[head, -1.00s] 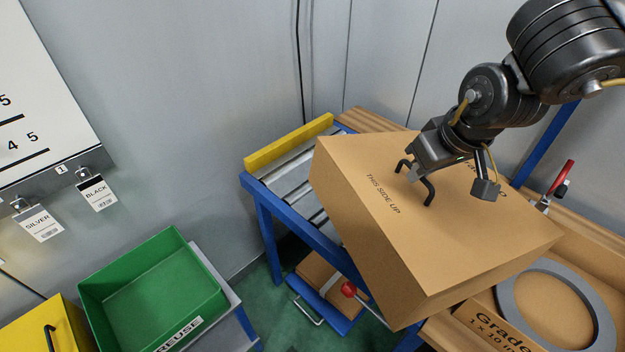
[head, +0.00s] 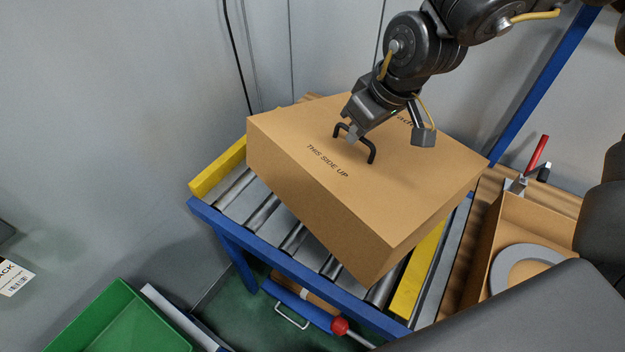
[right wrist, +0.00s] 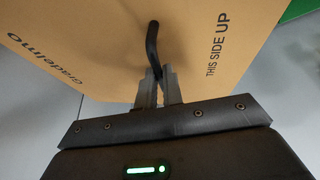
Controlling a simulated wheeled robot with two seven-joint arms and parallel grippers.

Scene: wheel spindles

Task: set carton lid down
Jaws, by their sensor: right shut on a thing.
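The carton lid (head: 400,190) is a large brown cardboard box-shaped cover marked "THIS SIDE UP", with a black handle on top. My right gripper (head: 352,138) is shut on that handle. In the right wrist view the fingers (right wrist: 160,82) close on the black handle (right wrist: 152,45), with the lid (right wrist: 100,45) behind it. The lid is over the roller conveyor (head: 262,212), turned at an angle to it; whether it touches the rollers I cannot tell. My left gripper is not in view.
The open carton (head: 500,225) with a grey ring (head: 500,268) stands at right on a wooden bench. Yellow rails (head: 215,168) edge the conveyor. A red-handled clamp (head: 538,152) stands by the carton. A green bin (head: 120,318) is at lower left. My dark arm blocks the lower right.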

